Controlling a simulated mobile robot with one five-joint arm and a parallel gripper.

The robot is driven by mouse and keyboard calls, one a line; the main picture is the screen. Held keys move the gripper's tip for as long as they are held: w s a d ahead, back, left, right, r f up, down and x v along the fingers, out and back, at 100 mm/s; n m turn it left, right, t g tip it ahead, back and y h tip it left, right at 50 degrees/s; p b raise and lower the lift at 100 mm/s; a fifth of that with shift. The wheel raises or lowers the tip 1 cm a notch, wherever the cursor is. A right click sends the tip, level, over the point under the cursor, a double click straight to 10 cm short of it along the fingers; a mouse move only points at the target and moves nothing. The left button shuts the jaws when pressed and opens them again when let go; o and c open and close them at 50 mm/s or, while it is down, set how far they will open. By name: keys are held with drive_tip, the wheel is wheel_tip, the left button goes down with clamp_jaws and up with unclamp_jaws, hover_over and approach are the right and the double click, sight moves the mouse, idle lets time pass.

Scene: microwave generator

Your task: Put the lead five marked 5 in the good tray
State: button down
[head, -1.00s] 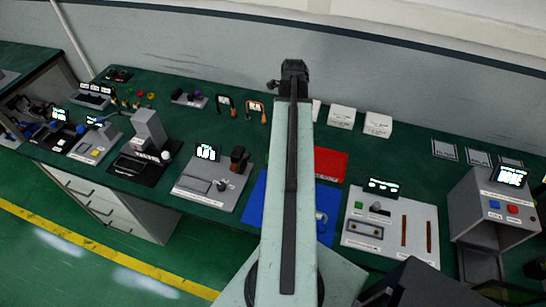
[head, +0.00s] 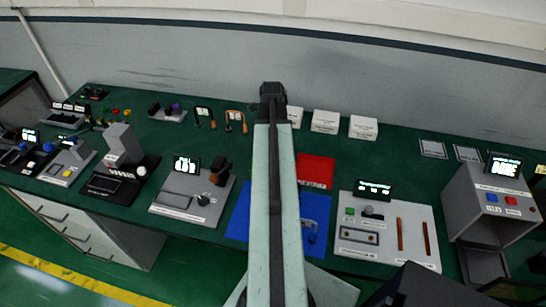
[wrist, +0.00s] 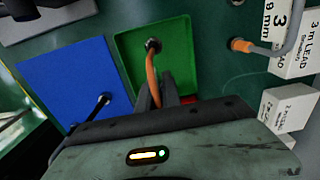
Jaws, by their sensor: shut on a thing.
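My gripper (wrist: 164,92) is shut on an orange lead (wrist: 152,72) in the wrist view. The lead's dark end (wrist: 153,45) lies over the green tray (wrist: 183,50), which looks like the good tray. Whether it touches the tray floor I cannot tell. No mark 5 is legible on it. A blue tray or mat (wrist: 65,75) lies left of the green one, with a black-ended lead (wrist: 97,107) over it.
A red tray (head: 316,170) lies just right of my arm. White boxes (head: 325,121) stand behind it. Other leads (head: 236,118) stand at the back left. Test devices (head: 385,230) flank the trays. A grey orange-tipped lead (wrist: 262,47) lies by the boxes.

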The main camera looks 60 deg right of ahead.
wheel_tip(320, 180, down, 4)
drive_tip(key=shift+r+b, duration=0.2)
drive_tip(key=shift+b, duration=1.05)
drive_tip(key=shift+r, duration=0.25)
drive_tip(key=shift+f, duration=0.2)
drive_tip(key=c, duration=1.5)
unclamp_jaws()
wheel_tip(320, 180, up, 13)
drive_tip(key=p, duration=1.2)
drive_tip(key=shift+f+p, duration=0.15)
drive_tip(key=shift+p, duration=0.2)
drive_tip(key=shift+f, duration=0.1)
